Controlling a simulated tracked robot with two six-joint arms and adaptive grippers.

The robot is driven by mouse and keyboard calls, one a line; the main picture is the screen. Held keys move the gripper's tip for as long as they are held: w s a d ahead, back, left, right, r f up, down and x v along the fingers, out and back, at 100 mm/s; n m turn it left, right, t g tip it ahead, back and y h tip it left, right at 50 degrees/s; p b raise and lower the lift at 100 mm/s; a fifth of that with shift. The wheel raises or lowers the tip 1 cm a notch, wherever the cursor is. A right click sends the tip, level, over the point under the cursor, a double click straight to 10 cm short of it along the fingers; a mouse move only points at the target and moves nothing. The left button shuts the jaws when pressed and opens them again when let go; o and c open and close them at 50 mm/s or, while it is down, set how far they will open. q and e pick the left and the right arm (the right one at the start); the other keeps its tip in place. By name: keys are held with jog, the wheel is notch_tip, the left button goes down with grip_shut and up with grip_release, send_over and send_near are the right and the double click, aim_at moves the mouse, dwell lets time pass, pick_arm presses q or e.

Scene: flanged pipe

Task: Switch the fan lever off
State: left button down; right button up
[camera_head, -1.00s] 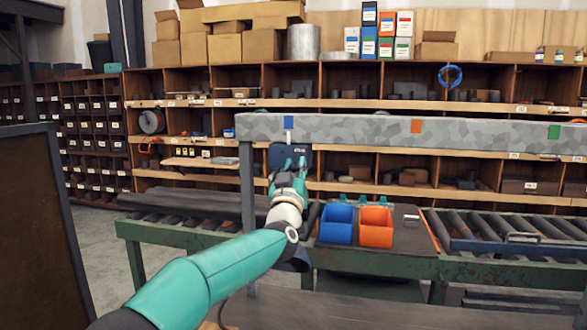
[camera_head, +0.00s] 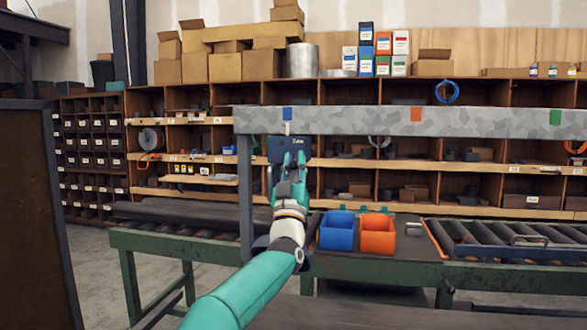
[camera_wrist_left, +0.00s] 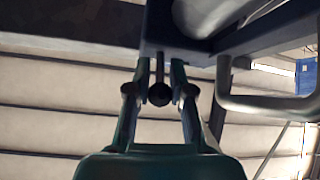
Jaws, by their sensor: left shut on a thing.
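The fan switch box (camera_head: 276,146) is dark blue with a white label and hangs under the grey speckled beam, below a blue mark. My left gripper (camera_head: 291,163) is up against the front of this box and covers part of it. In the left wrist view, the fan lever (camera_wrist_left: 159,94) is a thin dark rod with a round ball end. It lies between the two fingers of my left gripper (camera_wrist_left: 160,70), which is shut on it. The lever is hidden behind the gripper in the head view. My right gripper is not in view.
The grey beam (camera_head: 360,121) runs across on a dark post (camera_head: 245,185) just left of my gripper. A blue bin (camera_head: 337,234) and an orange bin (camera_head: 377,236) stand on the green-framed roller bench below. A bent metal handle (camera_wrist_left: 270,106) is right of my fingers.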

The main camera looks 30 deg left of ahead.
pick_arm(q)
jog(key=c, duration=1.1)
grip_release()
jog(key=shift+o, duration=0.2)
jog(key=shift+s+f, duration=0.1)
jog(key=shift+s+d+f, duration=0.2)
jog(key=shift+s+f, duration=0.25)
jog(key=shift+f, duration=0.1)
jog(key=s+d+f, duration=0.1)
jog(key=s+d, duration=0.1)
jog(key=s, duration=0.4)
jog(key=s+d+f, duration=0.1)
jog(key=s+d, duration=0.2)
jog(key=s, duration=0.4)
jog(key=shift+s+f, duration=0.25)
